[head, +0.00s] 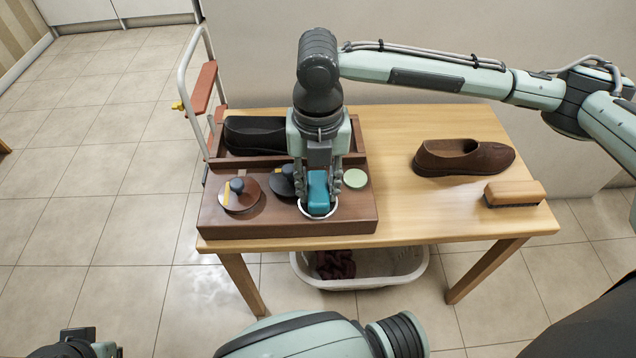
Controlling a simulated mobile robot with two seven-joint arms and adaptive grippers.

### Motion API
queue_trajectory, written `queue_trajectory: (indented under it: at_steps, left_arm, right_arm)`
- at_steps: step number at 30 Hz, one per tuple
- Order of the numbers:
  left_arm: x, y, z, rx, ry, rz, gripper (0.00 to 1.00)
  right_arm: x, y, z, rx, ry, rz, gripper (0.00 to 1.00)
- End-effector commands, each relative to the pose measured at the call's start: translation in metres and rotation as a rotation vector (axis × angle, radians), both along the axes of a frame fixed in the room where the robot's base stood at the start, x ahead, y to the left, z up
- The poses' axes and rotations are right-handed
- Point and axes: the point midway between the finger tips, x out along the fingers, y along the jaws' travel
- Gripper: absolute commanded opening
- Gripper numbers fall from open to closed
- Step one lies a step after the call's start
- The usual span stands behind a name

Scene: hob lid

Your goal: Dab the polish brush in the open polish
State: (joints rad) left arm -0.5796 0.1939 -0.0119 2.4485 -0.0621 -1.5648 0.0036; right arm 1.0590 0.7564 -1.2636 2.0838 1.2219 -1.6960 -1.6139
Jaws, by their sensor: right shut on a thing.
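My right gripper (318,185) points down over the wooden polish box (350,225) and is shut on a teal-blue piece, which looks like the handle of the polish brush (318,198). The brush's lower end is at a round opening with a white rim (304,212), probably the open polish. The brush hides most of its inside, so I cannot tell whether the bristles touch the polish. My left gripper (90,347) is at the bottom left corner, partly cut off and away from the table.
Left of the brush are a round brown lid with a dark knob (238,195) and a dark round one (281,182). A pale green disc (355,178) lies to the right. A black shoe (252,136) sits behind. A brown shoe (462,158) and a wooden brush (514,192) stand right.

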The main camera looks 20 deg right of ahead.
Motion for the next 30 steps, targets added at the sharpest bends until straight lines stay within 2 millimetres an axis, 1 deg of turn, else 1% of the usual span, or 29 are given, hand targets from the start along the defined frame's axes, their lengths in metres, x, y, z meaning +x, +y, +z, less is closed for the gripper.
queue_trajectory:
  at_steps: [30]
  left_arm:
    - [-0.0001, 0.0001, 0.0062, 0.0, 0.0, 0.0, 0.0]
  right_arm:
    - [-0.001, 0.0004, -0.0019, 0.0, 0.003, 0.001, 0.07]
